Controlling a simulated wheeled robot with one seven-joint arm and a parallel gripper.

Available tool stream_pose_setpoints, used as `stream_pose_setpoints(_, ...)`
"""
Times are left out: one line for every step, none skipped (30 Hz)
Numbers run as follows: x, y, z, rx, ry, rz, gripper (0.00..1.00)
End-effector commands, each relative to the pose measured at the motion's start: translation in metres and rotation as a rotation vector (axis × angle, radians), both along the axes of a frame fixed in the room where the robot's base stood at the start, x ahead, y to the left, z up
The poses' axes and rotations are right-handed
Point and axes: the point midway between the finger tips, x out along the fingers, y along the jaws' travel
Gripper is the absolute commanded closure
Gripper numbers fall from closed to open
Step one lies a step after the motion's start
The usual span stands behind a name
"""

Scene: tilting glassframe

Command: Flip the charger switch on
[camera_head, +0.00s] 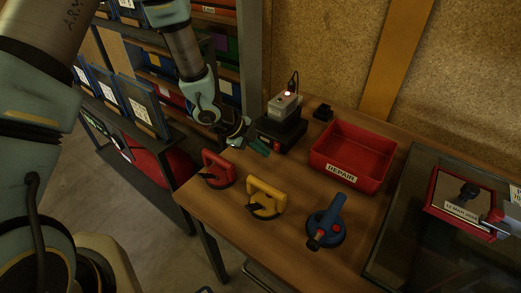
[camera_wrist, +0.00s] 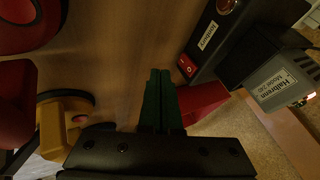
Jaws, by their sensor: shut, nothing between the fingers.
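The charger (camera_head: 281,133) is a black box on the wooden table, with a grey battery (camera_head: 285,106) seated on top. In the wrist view the charger (camera_wrist: 232,35) shows a label, a round red part and a small red switch (camera_wrist: 187,66) with white marks. I cannot tell which way the switch is tilted. My gripper (camera_head: 262,149) has green fingers and is shut and empty, just left of the charger's front. In the wrist view the fingertips (camera_wrist: 160,73) are a little left of the switch, seemingly apart from it.
Red (camera_head: 217,170), yellow (camera_head: 265,199) and blue (camera_head: 326,224) suction lifters stand along the table's front. A red labelled tray (camera_head: 353,157) is right of the charger. A shelf of boxes is at the left.

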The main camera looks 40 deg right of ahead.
Motion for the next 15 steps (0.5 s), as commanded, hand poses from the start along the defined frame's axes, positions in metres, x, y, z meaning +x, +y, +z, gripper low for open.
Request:
stream_pose_setpoints(0.001,0.001,0.003,-0.001,-0.001,0.001,1.00)
stream_pose_setpoints(0.002,0.003,0.006,-0.002,-0.001,0.002,1.00)
stream_pose_setpoints(0.004,0.005,0.010,-0.002,-0.002,0.001,1.00)
stream_pose_setpoints(0.004,0.007,0.013,-0.002,-0.001,0.002,1.00)
stream_pose_setpoints(0.005,0.009,0.015,-0.002,0.000,0.001,1.00)
stream_pose_setpoints(0.005,0.011,0.018,-0.002,0.000,0.001,1.00)
stream_pose_setpoints(0.007,0.013,0.021,-0.002,-0.002,0.001,1.00)
stream_pose_setpoints(0.008,0.015,0.025,-0.002,-0.002,0.001,1.00)
stream_pose_setpoints(0.009,0.018,0.029,-0.002,-0.001,0.002,1.00)
stream_pose_setpoints(0.010,0.020,0.033,-0.002,-0.002,0.001,1.00)
stream_pose_setpoints(0.011,0.022,0.036,-0.002,-0.002,0.001,1.00)
stream_pose_setpoints(0.013,0.026,0.041,-0.002,-0.002,0.002,1.00)
stream_pose_setpoints(0.014,0.028,0.045,-0.002,-0.003,0.001,1.00)
stream_pose_setpoints(0.015,0.031,0.050,-0.002,-0.002,0.002,1.00)
stream_pose_setpoints(0.016,0.034,0.055,-0.002,-0.003,0.001,1.00)
